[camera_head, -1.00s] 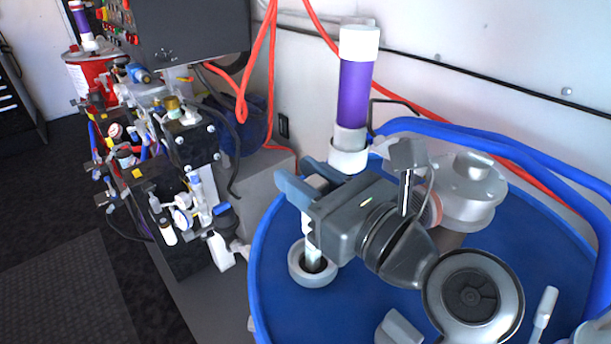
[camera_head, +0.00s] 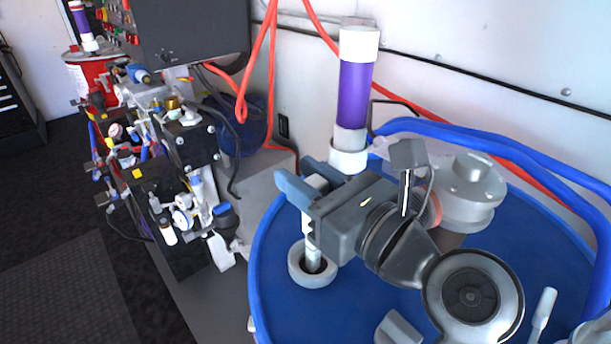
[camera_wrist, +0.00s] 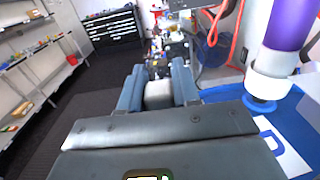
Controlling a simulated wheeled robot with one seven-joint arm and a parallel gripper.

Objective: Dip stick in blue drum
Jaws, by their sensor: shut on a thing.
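The blue drum (camera_head: 275,270) fills the lower right of the head view, with its top facing up. A white ring-shaped opening (camera_head: 312,279) sits on the drum top near its left edge. My gripper (camera_head: 297,190) is above this opening and shut on the white top of the stick (camera_head: 311,225). The stick stands about upright, and its grey lower part goes down into the ring; its lower end is hidden. In the wrist view, the stick's white top (camera_wrist: 158,95) shows between the blue fingers.
A purple and white cylinder (camera_head: 354,95) stands on the drum just behind my gripper. A grey pump fitting (camera_head: 465,190) and blue hoses (camera_head: 480,145) are to the right. Valve machinery (camera_head: 185,180) stands left of the drum.

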